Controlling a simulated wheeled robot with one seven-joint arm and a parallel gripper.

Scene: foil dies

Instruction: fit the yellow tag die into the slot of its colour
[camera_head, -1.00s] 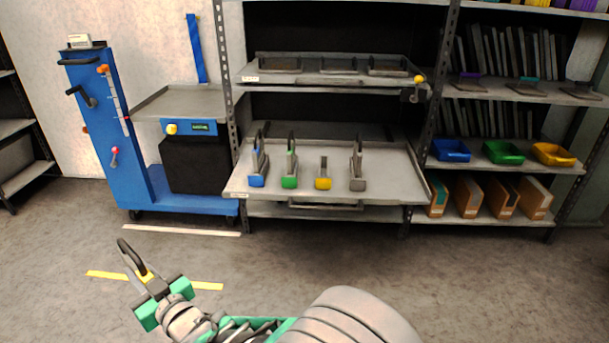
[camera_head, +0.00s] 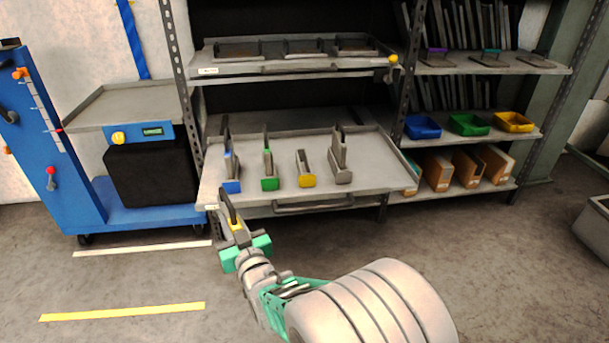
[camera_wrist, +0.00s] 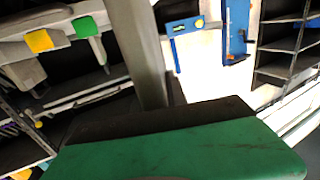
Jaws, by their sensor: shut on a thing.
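My gripper (camera_head: 246,250), with green fingers, is shut on the yellow tag die (camera_head: 230,206), a dark upright piece with a yellow tag at its base. It is in front of the pulled-out tray (camera_head: 365,150), near its front left edge. The yellow slot (camera_head: 306,170) stands on the tray, low and with no die visible in it. In the wrist view, a green finger (camera_wrist: 180,155) fills the bottom and a grey bar rises from it; I cannot tell how the die sits there. The yellow slot's front also shows in the wrist view (camera_wrist: 38,41).
On the tray, the blue slot (camera_head: 232,186) and green slot (camera_head: 270,183) stand left of the yellow one, the grey slot (camera_head: 343,177) right, each with a tall piece. A shelf (camera_head: 300,68) overhangs the tray. A blue cart (camera_head: 75,190) stands left; floor in front is clear.

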